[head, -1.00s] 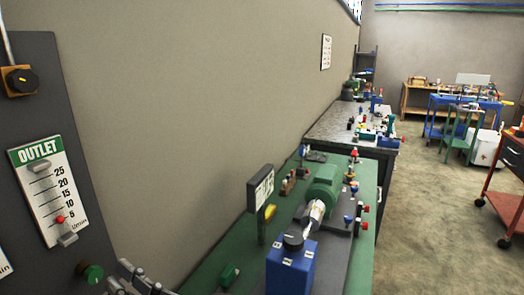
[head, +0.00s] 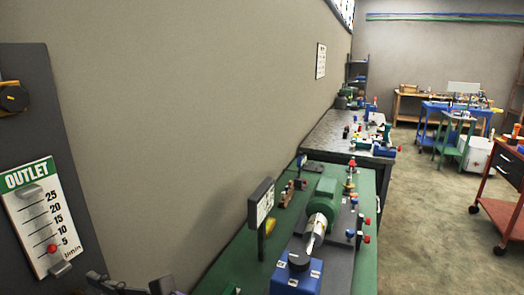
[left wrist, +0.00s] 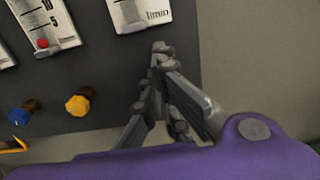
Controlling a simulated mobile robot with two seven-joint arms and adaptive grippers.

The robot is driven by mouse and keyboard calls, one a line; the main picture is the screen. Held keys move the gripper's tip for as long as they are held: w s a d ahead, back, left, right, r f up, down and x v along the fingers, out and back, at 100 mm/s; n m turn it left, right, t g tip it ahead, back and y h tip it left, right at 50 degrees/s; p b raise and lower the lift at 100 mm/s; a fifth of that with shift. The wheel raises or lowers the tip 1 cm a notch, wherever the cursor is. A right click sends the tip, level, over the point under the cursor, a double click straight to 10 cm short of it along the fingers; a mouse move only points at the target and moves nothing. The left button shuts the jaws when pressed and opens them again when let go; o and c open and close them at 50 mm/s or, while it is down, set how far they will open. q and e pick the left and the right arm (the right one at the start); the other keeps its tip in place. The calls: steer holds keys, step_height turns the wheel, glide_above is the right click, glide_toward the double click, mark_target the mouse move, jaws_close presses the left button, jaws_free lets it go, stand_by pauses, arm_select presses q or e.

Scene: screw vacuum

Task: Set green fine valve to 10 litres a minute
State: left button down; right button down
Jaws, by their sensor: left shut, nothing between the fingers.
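The white OUTLET gauge (head: 40,215) with its green header hangs on the dark panel at the left edge of the head view. Its red ball (head: 52,248) sits at about the 5 mark. The lower end of a gauge marked l/min (left wrist: 140,14) shows at the top of the left wrist view. My left gripper (left wrist: 160,50) is shut and empty in front of the panel, below that gauge. Part of it shows at the bottom left of the head view (head: 130,287). The green valve knob is not visible in either current view. My right gripper is out of view.
A yellow knob (left wrist: 80,103) and a blue knob (left wrist: 22,113) stick out of the panel (left wrist: 225,80) left of my gripper. A green bench (head: 225,265) with a motor and a blue box (head: 297,276) stands to the right. The floor (head: 430,215) beyond is partly clear.

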arm_select(q)
steer(key=shift+a+r, duration=0.15)
steer(key=shift+a, duration=0.05)
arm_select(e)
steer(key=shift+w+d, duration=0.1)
arm_select(q)
steer(key=shift+s+f, duration=0.15)
steer(key=shift+f, duration=0.1)
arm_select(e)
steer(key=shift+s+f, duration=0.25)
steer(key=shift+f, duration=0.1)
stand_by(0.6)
arm_select(q)
steer(key=shift+s+a+b, duration=0.2)
steer(key=shift+s+b, duration=0.25)
steer(key=shift+b, duration=0.6)
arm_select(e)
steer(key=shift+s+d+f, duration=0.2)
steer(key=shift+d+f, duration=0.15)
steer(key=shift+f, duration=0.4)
arm_select(q)
steer(key=shift+s+a+b, duration=0.1)
steer(key=shift+s+b, duration=0.25)
steer(key=shift+b, duration=0.1)
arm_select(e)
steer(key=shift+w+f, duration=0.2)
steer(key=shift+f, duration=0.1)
